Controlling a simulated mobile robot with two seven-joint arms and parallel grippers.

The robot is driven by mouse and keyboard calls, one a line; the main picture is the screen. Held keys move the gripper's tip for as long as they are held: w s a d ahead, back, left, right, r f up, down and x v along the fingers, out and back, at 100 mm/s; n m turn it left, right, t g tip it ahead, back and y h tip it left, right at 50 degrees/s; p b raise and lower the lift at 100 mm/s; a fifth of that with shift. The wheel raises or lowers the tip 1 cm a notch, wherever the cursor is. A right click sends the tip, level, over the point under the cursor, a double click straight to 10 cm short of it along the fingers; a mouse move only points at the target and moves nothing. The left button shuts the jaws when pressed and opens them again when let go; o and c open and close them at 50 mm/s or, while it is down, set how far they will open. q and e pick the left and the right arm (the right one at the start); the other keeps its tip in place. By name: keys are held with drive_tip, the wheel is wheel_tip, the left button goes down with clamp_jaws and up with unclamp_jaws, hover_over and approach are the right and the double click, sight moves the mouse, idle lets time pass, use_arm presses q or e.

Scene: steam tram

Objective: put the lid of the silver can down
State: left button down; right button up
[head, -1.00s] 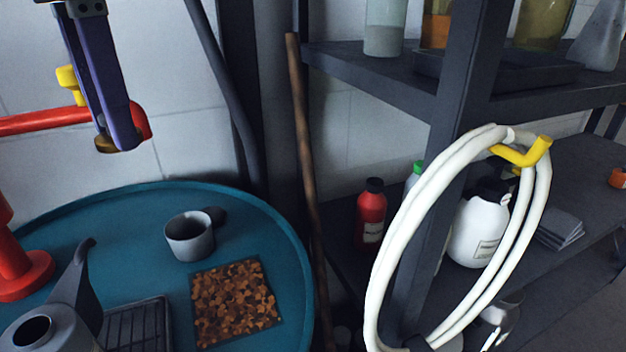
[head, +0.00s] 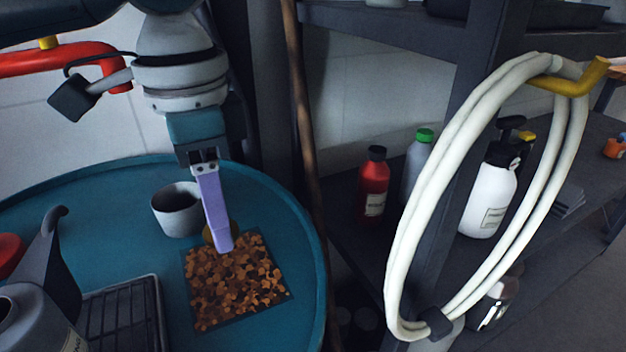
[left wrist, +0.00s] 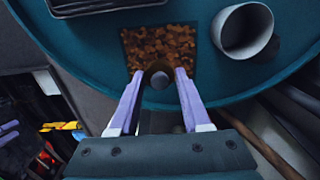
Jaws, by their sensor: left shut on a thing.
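My left gripper (head: 224,246) comes down over the blue round table, shut on a small brownish round lid (head: 209,235). The left wrist view shows the lid's grey knob (left wrist: 159,82) between the two fingers. The lid is at the back left edge of a brown patterned square mat (head: 240,290); I cannot tell whether it touches the mat. An open grey cylindrical can (head: 177,212) stands upright just left of the gripper. A grey spouted can (head: 30,315) is at the lower left, partly cut off. I cannot tell which is the silver can.
A dark wire rack (head: 120,315) lies left of the mat on the blue table (head: 280,215). A wooden pole (head: 308,130) stands by the table's right rim. A white hose coil (head: 420,220) hangs before shelves with bottles. Bare table shows right of the gripper.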

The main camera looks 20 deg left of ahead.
sight(231, 273)
use_arm(q)
drive_tip(key=shift+f+b, duration=0.55)
drive_tip(key=shift+f, duration=2.55)
drive_tip(key=shift+f, duration=0.1)
drive_tip(key=shift+c, duration=1.8)
unclamp_jaws()
wheel_tip(231, 273, up, 12)
drive_tip(key=shift+r+p, duration=0.1)
drive_tip(key=shift+p, duration=1.1)
